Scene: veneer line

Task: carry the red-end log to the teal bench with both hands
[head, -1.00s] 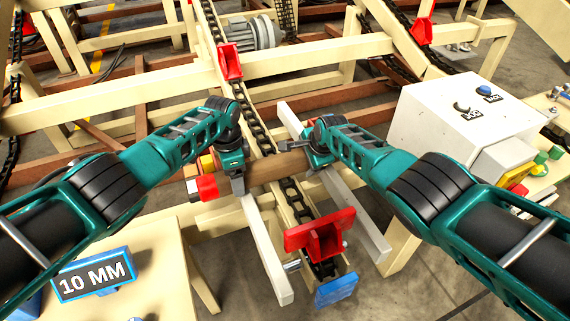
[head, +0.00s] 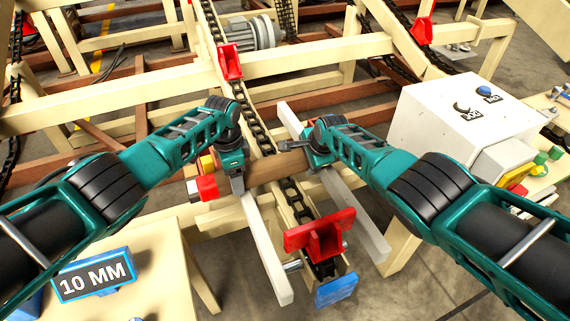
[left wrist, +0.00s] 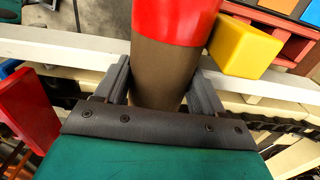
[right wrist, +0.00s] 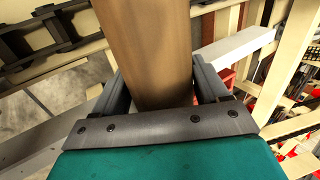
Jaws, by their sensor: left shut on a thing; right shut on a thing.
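The log (head: 264,171) is a brown bar lying across the pale rails of the chain conveyor, with a red end (head: 207,187) at the left. My left gripper (head: 237,178) is shut around it near the red end. In the left wrist view the brown log (left wrist: 160,78) sits between the fingers, with the red part just beyond. My right gripper (head: 312,160) is shut on the log farther right. In the right wrist view the bare brown log (right wrist: 148,50) lies between its fingers. I cannot make out a teal bench.
A yellow block (left wrist: 245,48) is close beside the log's red end. A red bracket (head: 320,235) stands at the chain's near end. A white control box (head: 450,125) is at right. A cream table with a blue "10 MM" sign (head: 95,275) is at lower left.

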